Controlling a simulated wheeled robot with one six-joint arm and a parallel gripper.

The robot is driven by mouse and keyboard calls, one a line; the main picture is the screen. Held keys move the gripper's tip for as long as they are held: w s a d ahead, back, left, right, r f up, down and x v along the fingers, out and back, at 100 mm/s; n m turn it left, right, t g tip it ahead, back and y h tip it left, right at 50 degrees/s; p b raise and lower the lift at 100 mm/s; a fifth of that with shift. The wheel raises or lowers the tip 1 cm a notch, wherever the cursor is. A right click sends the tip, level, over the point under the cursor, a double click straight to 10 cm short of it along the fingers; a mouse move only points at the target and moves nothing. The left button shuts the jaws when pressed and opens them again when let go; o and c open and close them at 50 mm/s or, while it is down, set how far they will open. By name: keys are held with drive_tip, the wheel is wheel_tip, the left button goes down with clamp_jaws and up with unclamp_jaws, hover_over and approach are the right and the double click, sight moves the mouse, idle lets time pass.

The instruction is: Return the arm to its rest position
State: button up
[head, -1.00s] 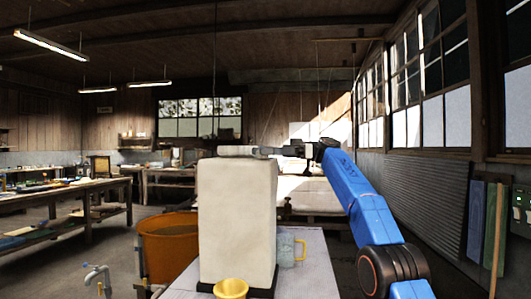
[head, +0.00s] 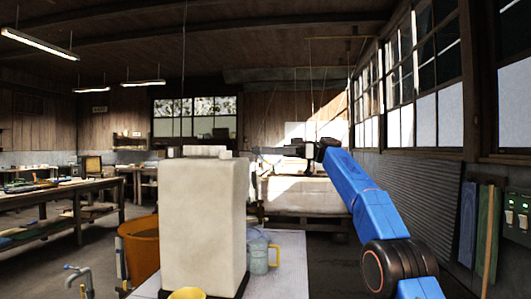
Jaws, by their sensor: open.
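My blue arm (head: 365,200) rises from the lower right and reaches forward and left. My gripper (head: 268,151) is at its far end, dark and small, pointing left. It is open, with nothing visible between its fingers. It appears just right of the top of a tall off-white block-shaped mould (head: 203,225). I cannot tell its exact distance from the mould. The mould stands upright on a dark base on a pale table (head: 287,270). The fingertips are too small to make out clearly.
A yellow bowl (head: 187,294) is in front of the mould. A pale blue mug (head: 259,252) stands to its right. An orange bucket (head: 140,248) is to its left. A grey corrugated panel (head: 415,200) lines the right wall. Open floor shows at left.

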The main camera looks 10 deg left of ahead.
idle(0.3)
drive_tip(key=s+d+f+m+t+h, duration=0.4)
drive_tip(key=s+d+f+m, duration=0.4)
drive_tip(key=s+d+f, duration=0.5)
drive_tip(key=s+d+f+m+t+h, duration=0.5)
drive_tip(key=s+d+f+m, duration=0.3)
drive_tip(key=s+d+f, duration=0.5)
drive_tip(key=s+d+f+m+t+h, duration=0.4)
drive_tip(key=s+d+f, duration=0.9)
drive_tip(key=s+f, duration=0.9)
drive_tip(key=m+h, duration=0.2)
drive_tip(key=m, duration=0.1)
drive_tip(key=shift+m+t+h, duration=0.3)
drive_tip(key=shift+m+h, duration=0.1)
